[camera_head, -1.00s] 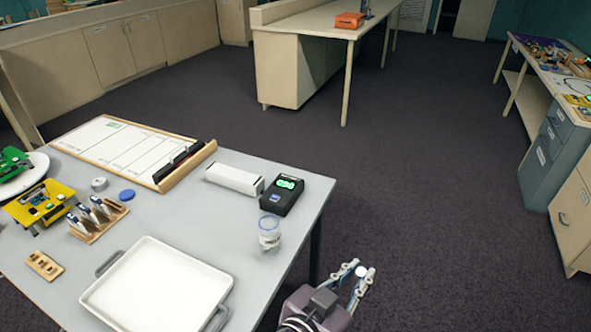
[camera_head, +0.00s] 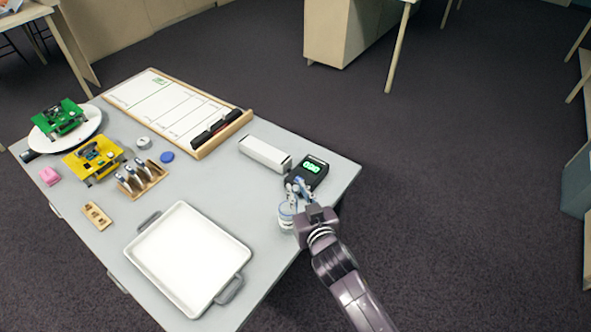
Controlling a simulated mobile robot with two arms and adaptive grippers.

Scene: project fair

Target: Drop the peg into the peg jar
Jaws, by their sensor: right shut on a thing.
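The peg jar (camera_head: 286,224) is a small clear jar near the right edge of the grey table. My right gripper (camera_head: 298,187) is at the jar, and its fingers and wrist overlap the jar's upper part in the picture. The fingers are shut on the peg, which is too small and too covered to make out clearly. I cannot tell whether the peg is above the jar's mouth or beside it. My left gripper is not in view.
A black device with a green display (camera_head: 308,170) stands just behind the jar, beside a white box (camera_head: 265,154). A white tray (camera_head: 190,258) lies at the front.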

